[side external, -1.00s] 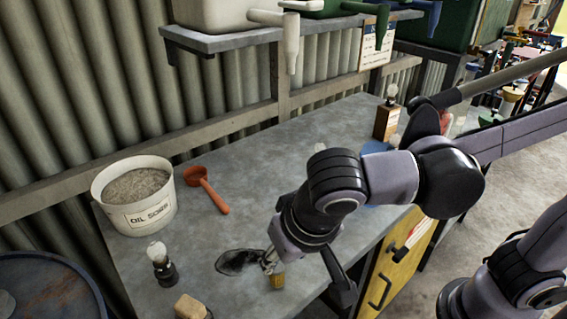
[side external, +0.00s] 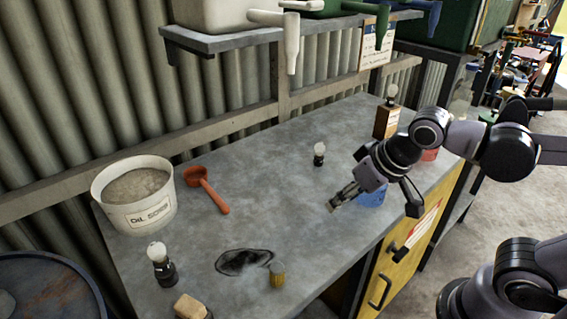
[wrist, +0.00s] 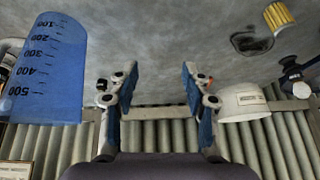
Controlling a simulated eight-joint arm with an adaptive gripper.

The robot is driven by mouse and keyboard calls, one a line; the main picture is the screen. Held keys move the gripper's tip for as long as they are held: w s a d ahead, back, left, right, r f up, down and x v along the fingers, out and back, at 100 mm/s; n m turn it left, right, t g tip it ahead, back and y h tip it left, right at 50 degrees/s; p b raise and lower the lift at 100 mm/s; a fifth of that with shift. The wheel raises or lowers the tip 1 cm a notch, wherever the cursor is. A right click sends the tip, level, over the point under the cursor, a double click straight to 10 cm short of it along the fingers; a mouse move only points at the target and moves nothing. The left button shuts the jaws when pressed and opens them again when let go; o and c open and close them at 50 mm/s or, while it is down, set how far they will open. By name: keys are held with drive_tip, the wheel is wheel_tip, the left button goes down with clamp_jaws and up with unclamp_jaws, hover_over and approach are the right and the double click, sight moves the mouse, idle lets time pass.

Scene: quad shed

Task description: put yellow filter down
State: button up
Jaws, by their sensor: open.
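The yellow filter (side external: 277,275) stands upright on the grey bench, at the right edge of a dark oily stain (side external: 244,262). In the wrist view the filter (wrist: 278,16) is at the top right, well away from my fingers. My gripper (side external: 334,207) is above the bench, to the right of and farther back than the filter. In the wrist view my gripper (wrist: 160,85) has its two blue-padded fingers spread apart, with nothing between them.
A blue measuring jug (wrist: 48,75) is close on the left in the wrist view. An oil sorb bucket (side external: 135,200), orange scoop (side external: 207,190), brush (side external: 161,264) and wooden block (side external: 190,307) are on the left. A dark bottle (side external: 319,154) stands behind my gripper. The bench middle is clear.

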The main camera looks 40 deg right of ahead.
drive_tip(key=shift+t, duration=0.7)
drive_tip(key=d, duration=0.3)
drive_tip(key=d+f, duration=0.1)
drive_tip(key=d, duration=0.1)
drive_tip(key=shift+s+d, duration=0.2)
drive_tip(key=shift+d, duration=0.05)
